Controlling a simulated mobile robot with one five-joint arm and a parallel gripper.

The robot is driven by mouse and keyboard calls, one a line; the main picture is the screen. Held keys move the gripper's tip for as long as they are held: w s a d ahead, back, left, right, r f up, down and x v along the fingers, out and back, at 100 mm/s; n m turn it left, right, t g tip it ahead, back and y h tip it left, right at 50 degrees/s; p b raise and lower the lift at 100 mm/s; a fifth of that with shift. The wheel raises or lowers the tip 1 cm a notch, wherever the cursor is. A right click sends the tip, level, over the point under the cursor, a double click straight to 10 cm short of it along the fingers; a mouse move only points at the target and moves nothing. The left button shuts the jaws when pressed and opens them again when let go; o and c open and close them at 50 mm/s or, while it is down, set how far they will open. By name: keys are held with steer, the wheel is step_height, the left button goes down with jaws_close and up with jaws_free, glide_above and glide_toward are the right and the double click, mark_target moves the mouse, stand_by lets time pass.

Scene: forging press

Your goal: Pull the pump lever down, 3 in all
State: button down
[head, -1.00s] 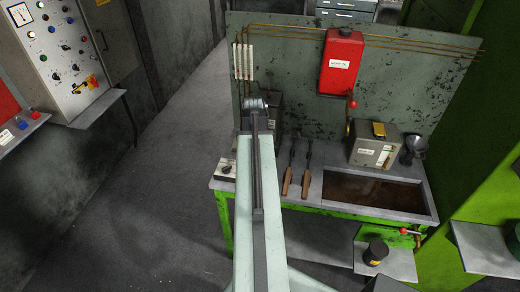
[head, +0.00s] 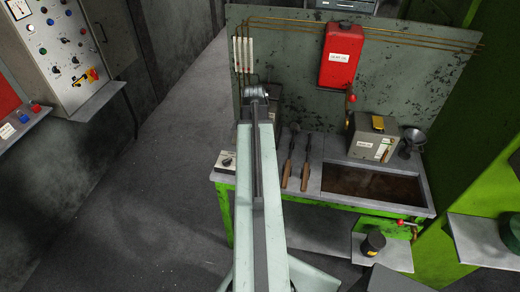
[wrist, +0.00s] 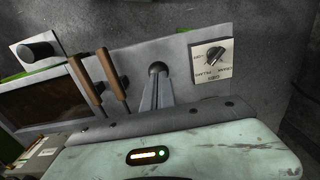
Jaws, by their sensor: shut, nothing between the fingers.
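The pump lever (head: 351,99) has a red knob and stands upright along the left side of a grey pump box (head: 375,140) with a yellow cap, at the back right of the bench in the head view. My gripper shows in the wrist view (wrist: 157,72), its fingers together with nothing between them, over the bench between the wooden-handled tools and the switch box. In the head view my arm hides the gripper. It is well to the left of the lever and apart from it. The pump box partly shows at the wrist view's lower left; the lever cannot be made out there.
A red tank (head: 341,56) hangs on the back panel above the lever. Two wooden-handled tools (head: 305,180) and a dark sunken tray (head: 375,184) lie between my arm and the right side. A switch box (wrist: 212,57) sits at the bench's left end. A funnel (head: 412,142) stands right of the pump box.

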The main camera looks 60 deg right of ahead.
steer(key=shift+s+a+f+b, duration=0.1)
steer(key=shift+a+f+b, duration=0.15)
steer(key=shift+f+b, duration=0.95)
steer(key=shift+s+a+f+b, duration=0.1)
steer(key=shift+a+f+b, duration=0.15)
steer(key=shift+f+b, duration=1)
steer(key=shift+a+f+b, duration=0.25)
steer(key=shift+f+b, duration=0.8)
steer(key=shift+f, duration=0.3)
steer(key=shift+r, duration=0.1)
step_height(320, 180, down, 2)
steer(key=shift+a+f+b, duration=0.1)
steer(key=shift+f+b, duration=0.15)
steer(key=shift+b, duration=0.9)
steer(key=shift+r, duration=0.1)
steer(key=r+p, duration=0.3)
steer(key=d+r+p, duration=0.1)
steer(key=r+p, duration=0.3)
steer(key=d+r+p, duration=0.1)
steer(key=r+p, duration=0.2)
steer(key=p, duration=0.1)
steer(key=shift+w+r, duration=0.25)
steer(key=shift+r, duration=0.1)
steer(key=shift+f, duration=0.2)
